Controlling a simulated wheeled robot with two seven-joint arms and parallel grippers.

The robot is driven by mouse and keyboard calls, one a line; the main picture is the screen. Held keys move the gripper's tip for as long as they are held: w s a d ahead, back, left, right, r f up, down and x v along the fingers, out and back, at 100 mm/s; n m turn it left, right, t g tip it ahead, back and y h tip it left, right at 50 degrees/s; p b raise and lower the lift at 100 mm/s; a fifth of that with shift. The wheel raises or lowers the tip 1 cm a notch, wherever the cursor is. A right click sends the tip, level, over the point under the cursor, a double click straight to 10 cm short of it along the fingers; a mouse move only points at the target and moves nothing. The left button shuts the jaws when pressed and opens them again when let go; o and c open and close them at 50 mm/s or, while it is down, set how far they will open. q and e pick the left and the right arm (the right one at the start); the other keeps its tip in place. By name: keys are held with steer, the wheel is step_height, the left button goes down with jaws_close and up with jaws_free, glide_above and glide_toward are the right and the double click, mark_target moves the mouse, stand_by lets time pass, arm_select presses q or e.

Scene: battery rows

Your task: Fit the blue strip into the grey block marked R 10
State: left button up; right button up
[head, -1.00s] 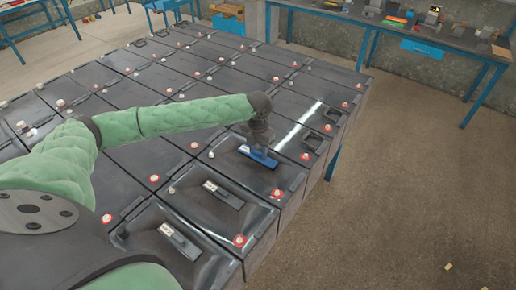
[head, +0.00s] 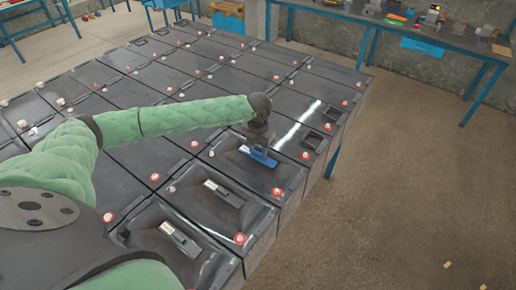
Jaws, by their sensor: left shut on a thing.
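The blue strip (head: 261,158) is held nearly level at the raised middle of a dark battery top, third from the front in the right-hand column. My left gripper (head: 258,147) is above it and shut on it, with its fingers partly hidden by the wrist. I cannot tell whether the strip touches what is under it. Two nearer batteries have raised grey blocks, one in the middle (head: 231,199) and one at the front (head: 188,246), each with a pale strip on top. The marking R 10 is not legible on any block. My right gripper is not in view.
Dark batteries stand close together in rows, with red and white terminal caps such as one (head: 240,239) near the front. A blue-legged workbench (head: 440,42) with small items stands at the back right. The floor on the right is mostly clear.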

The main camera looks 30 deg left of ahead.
arm_select(q)
steer(key=o, duration=1)
steer(key=shift+o, duration=0.6)
steer(key=o, duration=0.4)
steer(key=shift+r, duration=0.15)
steer(key=shift+r+p, duration=1.75)
steer(key=shift+r, duration=1.55)
